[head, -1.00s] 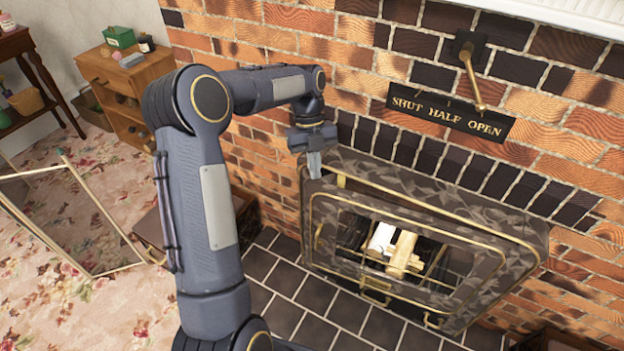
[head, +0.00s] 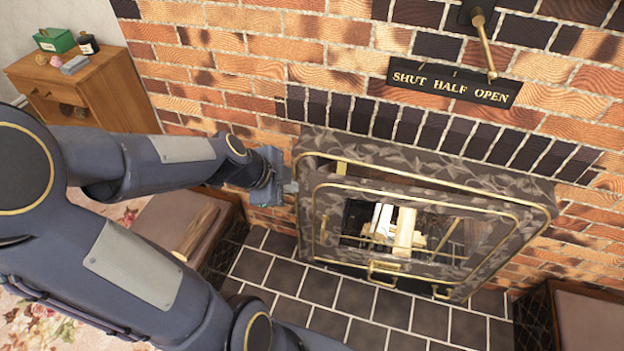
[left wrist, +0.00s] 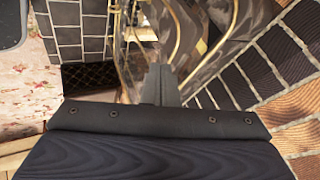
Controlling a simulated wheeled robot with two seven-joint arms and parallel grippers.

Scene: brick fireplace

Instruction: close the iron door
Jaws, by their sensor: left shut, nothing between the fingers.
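The iron door (head: 325,215) is a dark, mottled panel with gold trim and a window in the middle. It stands tilted away from the mottled fireplace frame (head: 340,150), with a gap along its upper edge. A gold handle (head: 385,270) is on its lower edge. My left gripper (head: 290,187) is shut and empty beside the frame's upper left corner; I cannot tell if it touches. In the left wrist view the shut fingers (left wrist: 161,85) point toward the gold-trimmed door edge (left wrist: 190,40). My right gripper is not in view.
Logs (head: 398,230) show through the door's window. A brass lever (head: 484,45) hangs above a sign (head: 455,83) reading SHUT HALF OPEN. A wooden cabinet (head: 105,85) stands at the left. A low box (head: 575,315) is at the lower right. The dark tiled hearth (head: 330,320) is clear.

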